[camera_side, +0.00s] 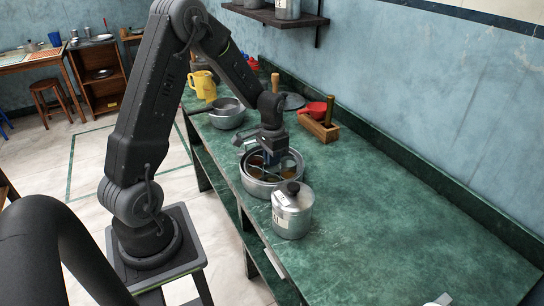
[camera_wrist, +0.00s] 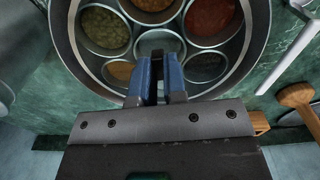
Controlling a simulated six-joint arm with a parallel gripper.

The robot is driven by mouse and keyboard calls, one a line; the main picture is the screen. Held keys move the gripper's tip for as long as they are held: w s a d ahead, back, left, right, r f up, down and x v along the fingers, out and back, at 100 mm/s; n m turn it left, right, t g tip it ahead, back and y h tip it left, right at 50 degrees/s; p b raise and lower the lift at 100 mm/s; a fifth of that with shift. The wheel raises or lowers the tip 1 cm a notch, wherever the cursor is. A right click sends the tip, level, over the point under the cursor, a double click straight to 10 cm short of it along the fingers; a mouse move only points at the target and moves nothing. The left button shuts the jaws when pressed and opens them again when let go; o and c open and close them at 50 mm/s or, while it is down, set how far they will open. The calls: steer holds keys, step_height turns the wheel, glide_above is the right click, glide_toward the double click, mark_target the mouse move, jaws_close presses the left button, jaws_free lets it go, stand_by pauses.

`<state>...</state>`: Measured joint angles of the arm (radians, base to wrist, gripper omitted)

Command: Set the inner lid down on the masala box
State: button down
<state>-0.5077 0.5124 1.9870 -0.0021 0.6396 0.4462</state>
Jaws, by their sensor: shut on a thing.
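The masala box (camera_side: 255,187) is a round steel box on the green counter, and its rim shows in the wrist view (camera_wrist: 258,48). Round cups (camera_wrist: 102,30) of green, yellow and red spices show inside it. My gripper (camera_side: 270,160) points down over the box, with its blue fingers (camera_wrist: 156,72) nearly together over the middle cups. It is shut on a thin thing that the fingers mostly hide, apparently the inner lid's grip. I cannot make out the lid's disc; the cups show clearly below. Whether the lid touches the box cannot be told.
A steel canister (camera_side: 292,216) with a black knob stands close beside the box, front right. The counter (camera_side: 400,215) to the right is clear.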

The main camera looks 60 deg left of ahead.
steer(key=c, duration=1.1)
jaws_free()
steer(key=shift+r, duration=2.95)
